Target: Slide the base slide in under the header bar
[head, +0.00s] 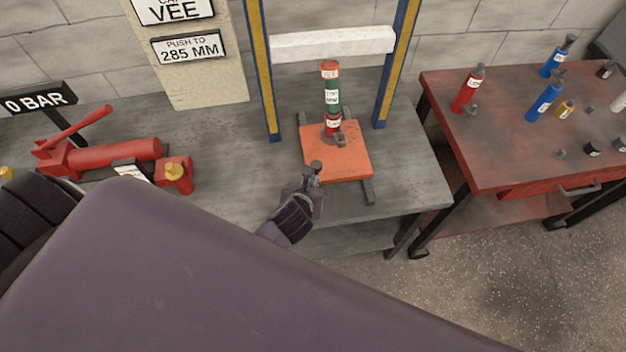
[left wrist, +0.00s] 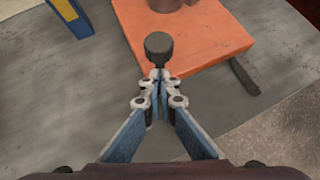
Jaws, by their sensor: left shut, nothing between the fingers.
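The base slide is an orange plate (head: 345,160) on dark rails on the bench. A stack of a red lower piece (head: 333,126), a green cylinder (head: 331,96) and an orange-red top (head: 330,70) stands near its back edge. The white header bar (head: 335,43) spans two blue-and-yellow posts behind the stack. A dark knob (head: 316,165) is at the slide's front left; it also shows in the left wrist view (left wrist: 159,45). My left gripper (head: 312,178) is shut and empty, its tips (left wrist: 158,76) close to the knob; I cannot tell if they touch. My right gripper is not in view.
A red table (head: 520,150) with bottles and small parts stands at right. Bare bench (head: 235,155) lies between the pump and the slide.

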